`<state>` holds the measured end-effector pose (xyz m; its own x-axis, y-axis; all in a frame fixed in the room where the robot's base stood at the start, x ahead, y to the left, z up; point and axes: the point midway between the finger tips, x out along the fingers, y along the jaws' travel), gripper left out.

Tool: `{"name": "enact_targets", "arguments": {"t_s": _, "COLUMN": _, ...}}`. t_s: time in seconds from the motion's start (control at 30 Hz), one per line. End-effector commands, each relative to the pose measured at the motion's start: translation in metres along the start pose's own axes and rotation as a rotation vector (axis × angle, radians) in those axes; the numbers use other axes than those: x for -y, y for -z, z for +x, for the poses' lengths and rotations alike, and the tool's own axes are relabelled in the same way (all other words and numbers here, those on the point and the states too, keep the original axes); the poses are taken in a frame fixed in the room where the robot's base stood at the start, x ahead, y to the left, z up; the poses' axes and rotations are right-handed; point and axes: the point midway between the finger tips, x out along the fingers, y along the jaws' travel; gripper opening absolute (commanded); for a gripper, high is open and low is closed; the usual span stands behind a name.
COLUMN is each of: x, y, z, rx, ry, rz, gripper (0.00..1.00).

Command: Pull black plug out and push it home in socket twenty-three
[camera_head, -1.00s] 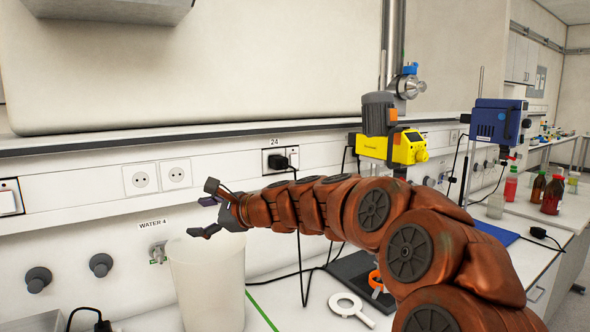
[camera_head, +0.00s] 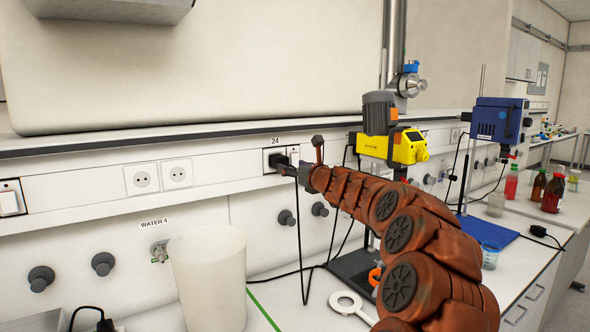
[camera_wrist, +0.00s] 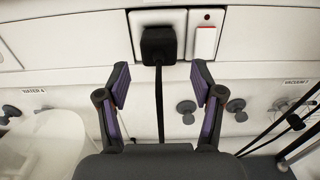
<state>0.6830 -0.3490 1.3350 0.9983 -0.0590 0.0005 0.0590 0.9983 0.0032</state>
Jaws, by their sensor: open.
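The black plug (camera_head: 279,160) sits in the wall outlet under the label 24, its cable hanging down. In the wrist view the plug (camera_wrist: 158,46) is straight ahead, just beyond the fingertips and centred between them. Two empty white round sockets, one (camera_head: 142,180) left of the other (camera_head: 177,174), are on the same panel. No label 23 is readable.
A white switch (camera_wrist: 206,41) is just right of the plug. A translucent bin (camera_head: 208,280) stands below the panel. Grey knobs (camera_head: 287,217) stick out of the wall below. A yellow stirrer (camera_head: 393,146) on a stand is to the right, with hanging cables nearby.

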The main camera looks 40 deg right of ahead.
Motion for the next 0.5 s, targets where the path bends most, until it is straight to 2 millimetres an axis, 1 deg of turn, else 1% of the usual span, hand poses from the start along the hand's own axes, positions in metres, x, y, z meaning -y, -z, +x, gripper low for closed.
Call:
{"name": "enact_targets", "arguments": {"t_s": 0.07, "x": -0.001, "y": 0.003, "z": 0.011, "rx": -0.005, "ry": -0.002, "rz": -0.002, "gripper": 0.67}}
{"name": "enact_targets", "arguments": {"t_s": 0.17, "x": 0.001, "y": 0.0, "z": 0.022, "rx": -0.001, "ry": 0.001, "rz": -0.004, "gripper": 0.67}}
{"name": "enact_targets", "arguments": {"t_s": 0.27, "x": -0.001, "y": 0.001, "z": 0.035, "rx": -0.002, "ry": -0.001, "rz": -0.005, "gripper": 0.67}}
{"name": "enact_targets", "arguments": {"t_s": 0.3, "x": -0.002, "y": -0.002, "z": 0.041, "rx": -0.003, "ry": -0.003, "rz": -0.001, "gripper": 0.67}}
{"name": "enact_targets", "arguments": {"t_s": 0.5, "x": -0.002, "y": -0.004, "z": 0.06, "rx": 0.001, "ry": -0.003, "rz": -0.003, "gripper": 0.67}}
